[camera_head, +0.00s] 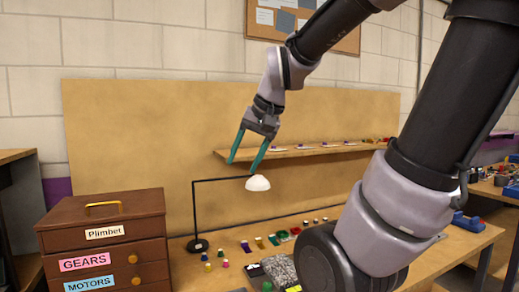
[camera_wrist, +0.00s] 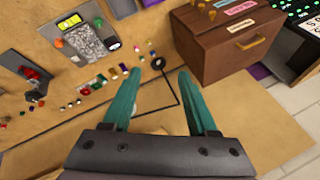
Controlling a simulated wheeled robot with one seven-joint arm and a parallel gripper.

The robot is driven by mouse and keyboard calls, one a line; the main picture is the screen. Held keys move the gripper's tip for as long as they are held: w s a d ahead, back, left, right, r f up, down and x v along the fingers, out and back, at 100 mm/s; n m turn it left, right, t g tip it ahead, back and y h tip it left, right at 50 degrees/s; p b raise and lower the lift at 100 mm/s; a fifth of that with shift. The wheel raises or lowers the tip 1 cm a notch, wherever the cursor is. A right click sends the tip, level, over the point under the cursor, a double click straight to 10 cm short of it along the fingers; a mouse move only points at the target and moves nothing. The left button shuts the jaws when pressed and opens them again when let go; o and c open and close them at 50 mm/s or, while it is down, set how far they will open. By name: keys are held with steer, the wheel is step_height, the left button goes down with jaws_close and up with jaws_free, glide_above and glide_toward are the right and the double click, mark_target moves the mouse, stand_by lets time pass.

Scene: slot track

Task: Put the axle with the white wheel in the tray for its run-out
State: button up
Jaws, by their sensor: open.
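My gripper (camera_head: 243,167) is open and empty, with its two teal fingers pointing down in front of the wooden back board, high above the bench. It also shows in the wrist view (camera_wrist: 159,72), with nothing between the fingers. Several small coloured parts (camera_head: 274,240) lie on the bench below it; the same row shows in the wrist view (camera_wrist: 100,83). They are too small to tell which is the axle with the white wheel. I cannot tell which thing is its tray.
A black desk lamp with a white shade (camera_head: 257,183) stands below my gripper. A brown drawer cabinet (camera_head: 105,208) labelled Plimbet, GEARS and MOTORS is at left. A shelf (camera_head: 300,153) with small items crosses the board. A grey panel (camera_wrist: 85,40) with speckled filling lies on the bench.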

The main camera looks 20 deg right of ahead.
steer(key=s+r, duration=0.1)
steer(key=s+d+r+t, duration=0.1)
steer(key=s+d+t, duration=0.1)
steer(key=s, duration=0.1)
steer(key=shift+s+r+n+h, duration=0.1)
steer(key=shift+r+n+h, duration=0.2)
steer(key=shift+r+h, duration=0.1)
